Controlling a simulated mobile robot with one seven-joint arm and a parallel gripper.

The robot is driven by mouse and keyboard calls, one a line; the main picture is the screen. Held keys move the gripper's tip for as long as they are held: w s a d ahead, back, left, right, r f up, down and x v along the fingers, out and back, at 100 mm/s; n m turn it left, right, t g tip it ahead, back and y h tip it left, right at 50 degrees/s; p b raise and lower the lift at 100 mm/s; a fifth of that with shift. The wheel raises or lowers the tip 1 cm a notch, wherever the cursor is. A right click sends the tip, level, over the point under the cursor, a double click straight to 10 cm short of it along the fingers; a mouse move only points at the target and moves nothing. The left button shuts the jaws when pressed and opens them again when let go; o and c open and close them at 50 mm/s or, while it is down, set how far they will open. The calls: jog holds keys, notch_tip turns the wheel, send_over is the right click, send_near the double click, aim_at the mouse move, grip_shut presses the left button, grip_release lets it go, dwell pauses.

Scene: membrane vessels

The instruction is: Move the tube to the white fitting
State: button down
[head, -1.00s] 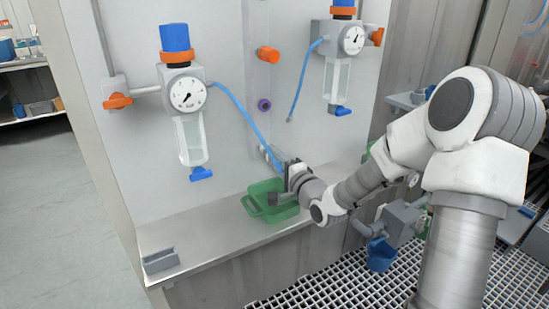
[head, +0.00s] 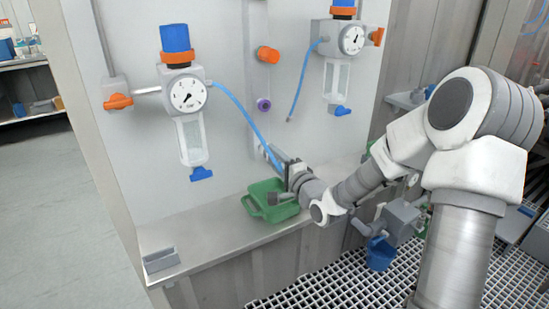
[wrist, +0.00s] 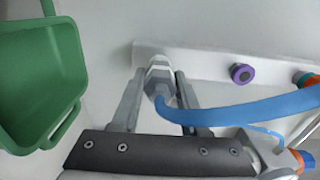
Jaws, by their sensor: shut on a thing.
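The blue tube (head: 238,104) runs from the left gauge unit (head: 187,94) down to my gripper (head: 272,155). In the wrist view, the tube (wrist: 245,111) curves in from the right, and its end lies between the fingers of my gripper (wrist: 157,85), which is shut on it. A whitish faceted piece (wrist: 158,68), apparently the white fitting, stands right at the tube end, against the wall rail. I cannot tell whether the tube is seated in it or only lined up in front. In the head view my gripper hides this spot.
A purple fitting (wrist: 243,73) and an orange fitting (wrist: 307,79) sit along the same rail. A green bin (head: 268,210) stands on the ledge just below my gripper. A second gauge unit (head: 350,38) with a hanging tube is at right. The left ledge holds a small grey holder (head: 160,259).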

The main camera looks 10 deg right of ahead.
jog(key=shift+w+a, duration=0.2)
jog(key=shift+w, duration=0.35)
jog(key=shift+c, duration=1.7)
grip_release()
jog(key=shift+s, duration=0.15)
